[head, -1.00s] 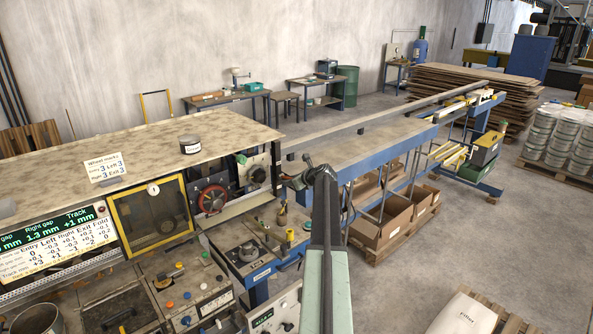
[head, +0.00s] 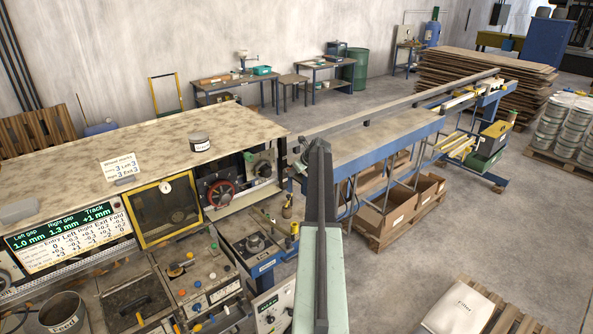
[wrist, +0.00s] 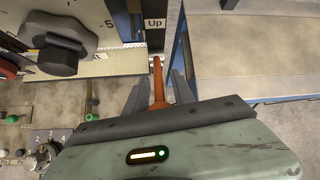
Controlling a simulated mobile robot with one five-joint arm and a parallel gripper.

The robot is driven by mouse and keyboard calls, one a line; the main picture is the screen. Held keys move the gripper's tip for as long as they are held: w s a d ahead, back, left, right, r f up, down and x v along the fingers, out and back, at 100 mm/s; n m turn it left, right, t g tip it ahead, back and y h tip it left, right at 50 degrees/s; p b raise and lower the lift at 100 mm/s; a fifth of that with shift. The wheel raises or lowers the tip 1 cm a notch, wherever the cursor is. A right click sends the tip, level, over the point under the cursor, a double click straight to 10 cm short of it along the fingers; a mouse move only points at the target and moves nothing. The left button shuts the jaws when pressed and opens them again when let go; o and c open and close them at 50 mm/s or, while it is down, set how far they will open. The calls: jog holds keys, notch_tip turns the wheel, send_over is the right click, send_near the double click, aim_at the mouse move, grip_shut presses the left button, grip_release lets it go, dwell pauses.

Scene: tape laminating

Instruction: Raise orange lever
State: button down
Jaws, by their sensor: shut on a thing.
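The orange lever (wrist: 157,72) shows in the wrist view as a slim orange rod. It runs from just below an "Up" label (wrist: 154,23) down between the two fingers of my gripper (wrist: 159,88). My gripper is shut on the lever, and its palm hides the lever's lower part. In the head view my arm (head: 319,270) reaches forward at the right end of the machine, and it hides the lever and the fingertips.
A black knob (wrist: 60,50) on a scaled panel is close to the left of the gripper in the wrist view. A long blue-framed table (head: 385,145) extends to the right. The machine's control panel (head: 195,280) is at left. Boxes (head: 385,215) stand below the table.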

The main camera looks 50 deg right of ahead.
jog(key=c, duration=1.1)
grip_release()
jog(key=shift+c, duration=0.2)
jog(key=shift+s+r, duration=0.1)
jog(key=p+v, duration=0.2)
jog(key=shift+a+r, duration=0.1)
jog(key=shift+r, duration=0.2)
jog(key=s+a, duration=0.3)
jog(key=s, duration=0.9)
jog(key=shift+a, duration=0.35)
